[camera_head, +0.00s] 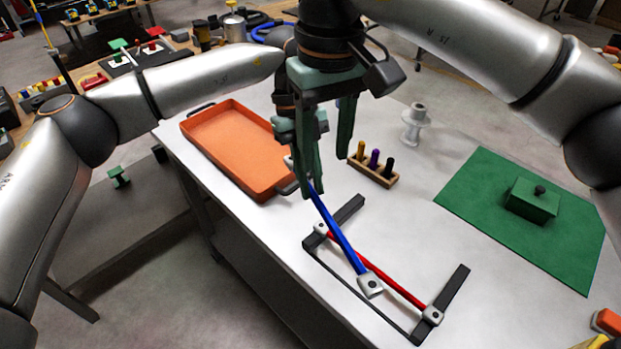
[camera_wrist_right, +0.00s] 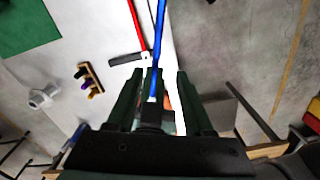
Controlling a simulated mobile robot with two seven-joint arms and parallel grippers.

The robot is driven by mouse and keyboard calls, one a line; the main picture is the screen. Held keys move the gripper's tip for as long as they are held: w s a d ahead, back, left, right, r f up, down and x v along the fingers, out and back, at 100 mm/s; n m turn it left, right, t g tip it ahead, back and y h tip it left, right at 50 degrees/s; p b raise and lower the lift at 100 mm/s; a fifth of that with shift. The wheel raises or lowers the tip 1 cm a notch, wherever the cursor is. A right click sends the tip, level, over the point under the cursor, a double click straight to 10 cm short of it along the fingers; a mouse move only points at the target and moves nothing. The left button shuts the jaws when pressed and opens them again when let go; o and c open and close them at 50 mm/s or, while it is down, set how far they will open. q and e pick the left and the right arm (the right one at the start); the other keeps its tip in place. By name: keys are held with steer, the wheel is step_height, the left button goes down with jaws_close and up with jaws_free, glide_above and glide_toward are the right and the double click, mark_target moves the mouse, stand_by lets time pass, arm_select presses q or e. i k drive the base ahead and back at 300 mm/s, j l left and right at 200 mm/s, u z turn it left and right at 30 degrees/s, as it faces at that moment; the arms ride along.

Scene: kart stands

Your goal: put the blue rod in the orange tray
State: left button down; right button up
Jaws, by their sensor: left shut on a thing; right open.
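The blue rod (camera_head: 340,238) slants across the head view, with a grey square end piece (camera_head: 370,286) at its lower right. My left gripper (camera_head: 310,188) is shut on the rod's upper part, beside the tray's near right corner. The orange tray (camera_head: 235,148) lies empty at the table's left edge. My right gripper (camera_head: 323,152) is open just above the left one, overlapping it in the head view. In the right wrist view, the blue rod (camera_wrist_right: 159,40) runs down between the open fingers of my right gripper (camera_wrist_right: 157,76). The rod's upper end is mostly hidden.
A black stand (camera_head: 350,212) holds a red rod (camera_head: 395,278) under and right of the blue rod. A wooden peg block (camera_head: 373,175), a white spool (camera_head: 414,120) and a green mat (camera_head: 480,205) with a lidded green box (camera_head: 532,200) are farther right. The near table edge is close.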

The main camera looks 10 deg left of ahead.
mark_target(230, 157)
steer(key=k+j, duration=1.25)
